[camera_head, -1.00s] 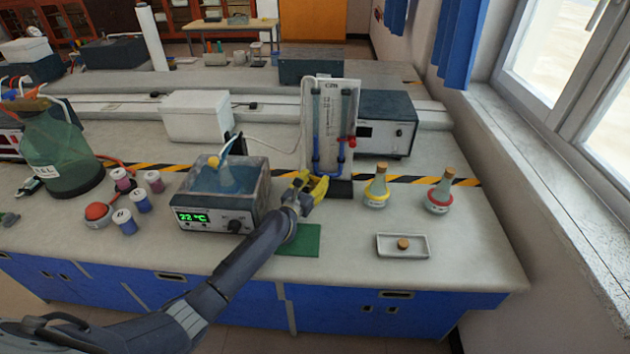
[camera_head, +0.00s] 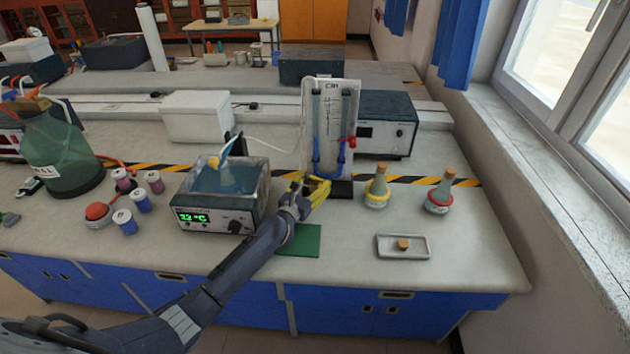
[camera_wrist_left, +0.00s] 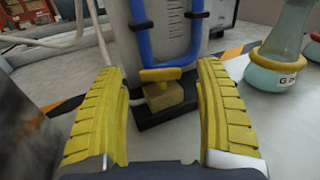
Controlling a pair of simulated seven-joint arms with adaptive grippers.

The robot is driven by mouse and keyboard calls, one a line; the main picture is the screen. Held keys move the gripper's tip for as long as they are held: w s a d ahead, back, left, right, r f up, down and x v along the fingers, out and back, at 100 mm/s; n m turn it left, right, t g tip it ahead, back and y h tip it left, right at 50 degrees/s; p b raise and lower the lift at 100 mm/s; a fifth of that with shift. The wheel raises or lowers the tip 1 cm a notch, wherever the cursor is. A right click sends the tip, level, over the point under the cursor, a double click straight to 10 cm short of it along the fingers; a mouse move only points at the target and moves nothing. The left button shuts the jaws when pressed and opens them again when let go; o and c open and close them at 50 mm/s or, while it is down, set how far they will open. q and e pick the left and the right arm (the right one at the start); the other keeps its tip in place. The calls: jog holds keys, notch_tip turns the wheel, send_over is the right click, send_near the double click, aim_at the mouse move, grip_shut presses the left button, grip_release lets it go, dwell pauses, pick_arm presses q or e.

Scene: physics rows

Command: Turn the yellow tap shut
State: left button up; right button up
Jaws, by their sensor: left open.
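The yellow tap (camera_wrist_left: 162,75) shows in the left wrist view, low on the front of the gauge stand, above a brass-coloured block (camera_wrist_left: 163,96). Blue tubing (camera_wrist_left: 140,40) runs down to it on both sides. My left gripper (camera_wrist_left: 165,105) is open, with one yellow finger on each side of the tap and nothing visibly held. In the head view my left gripper (camera_head: 318,187) is in front of the stand's base and hides the tap. The white gauge panel (camera_head: 330,120) stands upright behind it. My right gripper is not in view.
A water bath (camera_head: 225,190) stands close left of my left arm. A yellow-ringed flask (camera_head: 377,188) stands right of the stand, and a red-ringed flask (camera_head: 440,192) farther right. A small tray (camera_head: 416,252) holds a cork (camera_head: 403,244). A green mat (camera_head: 304,240) lies under my arm.

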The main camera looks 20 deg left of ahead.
pick_arm(q)
jog(key=s, duration=0.3)
jog(key=s+a, duration=0.1)
jog(key=s, duration=0.6)
jog(key=shift+s+a+r, duration=0.1)
jog(key=shift+a, duration=0.3)
